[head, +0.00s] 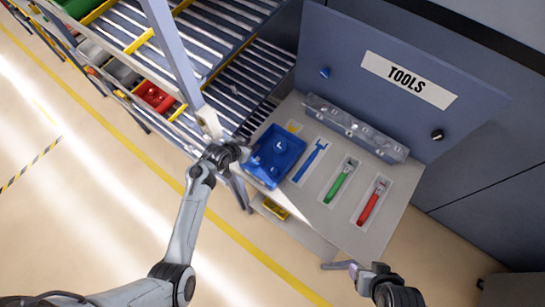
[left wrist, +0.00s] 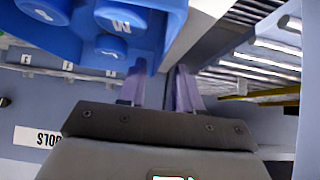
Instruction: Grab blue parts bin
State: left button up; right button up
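The blue parts bin (head: 262,176) lies on the light tool table, holding blue parts with a pale letter on one. It also fills the upper left of the left wrist view (left wrist: 150,38). My left gripper (head: 244,152) is at the bin's left side in the head view. In the left wrist view its two purple fingers (left wrist: 160,88) stand apart, with the bin's edge close to the left finger; whether they touch is unclear. My right gripper (head: 340,266) is low in the head view, off the table's front edge; its finger opening is unclear.
The tool table (head: 325,217) also carries a blue tool (head: 311,161), a green tool (head: 341,182) and a red tool (head: 371,203) in recesses, with a clear rack (head: 355,128) behind. A TOOLS panel (head: 408,80) rises behind. Roller shelves (head: 225,85) with a red bin (head: 154,97) stand left.

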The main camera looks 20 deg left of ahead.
aim_at(257, 142)
pick_arm(q)
jog(key=shift+x, duration=2.55)
grip_shut()
